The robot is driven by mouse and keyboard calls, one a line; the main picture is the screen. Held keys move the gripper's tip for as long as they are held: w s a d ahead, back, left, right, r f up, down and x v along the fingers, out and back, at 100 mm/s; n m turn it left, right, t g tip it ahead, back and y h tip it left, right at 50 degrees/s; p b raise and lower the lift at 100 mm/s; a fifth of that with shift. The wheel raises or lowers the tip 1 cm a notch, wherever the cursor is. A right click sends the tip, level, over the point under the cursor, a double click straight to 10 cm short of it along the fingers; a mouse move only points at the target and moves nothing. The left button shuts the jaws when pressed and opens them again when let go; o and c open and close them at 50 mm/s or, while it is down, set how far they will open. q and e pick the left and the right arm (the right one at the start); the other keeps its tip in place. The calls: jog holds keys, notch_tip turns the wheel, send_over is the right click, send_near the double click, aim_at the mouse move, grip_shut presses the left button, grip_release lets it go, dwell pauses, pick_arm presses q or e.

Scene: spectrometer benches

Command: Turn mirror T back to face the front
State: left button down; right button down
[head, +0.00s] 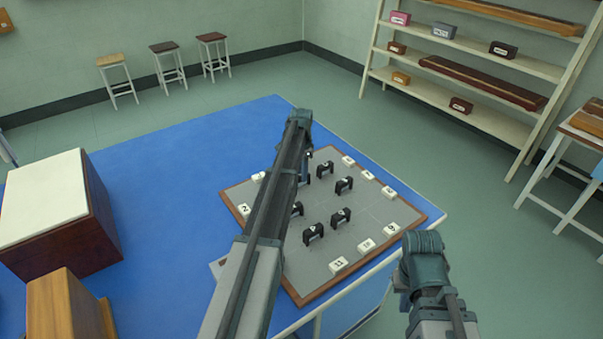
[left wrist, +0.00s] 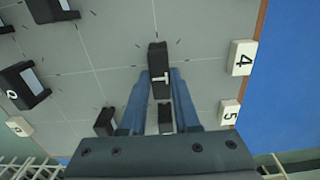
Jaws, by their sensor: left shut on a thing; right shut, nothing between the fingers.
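Mirror T (left wrist: 159,66) is a small black block with a white letter T on top, standing on the grey board in the left wrist view. My left gripper (left wrist: 158,92) is shut on it, with a blue finger on each side. In the head view my left gripper (head: 306,165) points down at the board, and my left arm hides most of it and mirror T. Which way the mirror's face points I cannot tell. My right gripper (head: 404,298) is shut and empty beside the table's front right edge, its fingertips hardly visible.
The wood-rimmed grey board (head: 375,234) lies on the blue table (head: 190,165). Several other black mirrors stand on it, one marked Q (left wrist: 24,86). White number blocks such as 4 (left wrist: 241,57) and 5 (left wrist: 229,113) line its edges. A white-topped brown box (head: 100,215) stands left.

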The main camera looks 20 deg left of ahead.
pick_arm(q)
jog(key=c, duration=0.6)
grip_release()
jog(key=shift+c, duration=0.2)
notch_tip(320, 180, up, 14)
jog(key=p, duration=1.3)
jog(key=shift+p, duration=0.4)
jog(key=shift+f, duration=0.1)
